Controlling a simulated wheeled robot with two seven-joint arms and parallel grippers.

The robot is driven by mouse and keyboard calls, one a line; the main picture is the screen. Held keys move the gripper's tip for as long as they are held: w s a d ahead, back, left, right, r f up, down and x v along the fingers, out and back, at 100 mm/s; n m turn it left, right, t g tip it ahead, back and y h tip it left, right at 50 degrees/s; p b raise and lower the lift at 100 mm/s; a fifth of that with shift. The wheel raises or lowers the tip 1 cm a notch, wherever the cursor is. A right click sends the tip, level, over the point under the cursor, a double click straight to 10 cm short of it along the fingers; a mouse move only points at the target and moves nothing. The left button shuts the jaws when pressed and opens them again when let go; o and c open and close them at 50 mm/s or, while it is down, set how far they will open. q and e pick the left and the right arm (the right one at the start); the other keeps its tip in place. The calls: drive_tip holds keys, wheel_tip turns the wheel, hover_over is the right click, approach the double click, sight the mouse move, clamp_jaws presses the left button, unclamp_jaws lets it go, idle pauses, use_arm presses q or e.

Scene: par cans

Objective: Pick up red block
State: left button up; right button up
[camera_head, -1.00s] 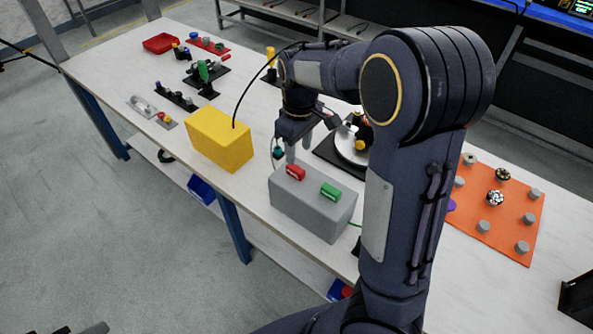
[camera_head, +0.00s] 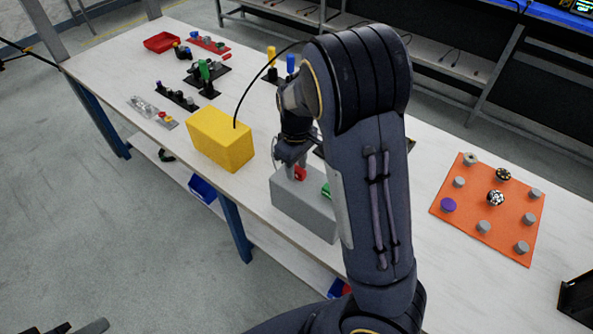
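The red block (camera_head: 300,173) sits on top of the grey box (camera_head: 300,205) near the table's front edge, partly hidden by my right gripper. A green block (camera_head: 326,190) lies to its right on the same box, partly covered by my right arm. My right gripper (camera_head: 292,168) points down at the red block, its fingers beside or around it. I cannot tell whether they touch the block or how wide they are apart.
A yellow box (camera_head: 220,139) with a black cable stands left of the grey box. An orange mat (camera_head: 470,215) with several knobs lies at the right. A red tray (camera_head: 162,42) and small fixtures stand at the far left. My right arm hides the table's middle.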

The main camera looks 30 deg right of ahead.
clamp_jaws()
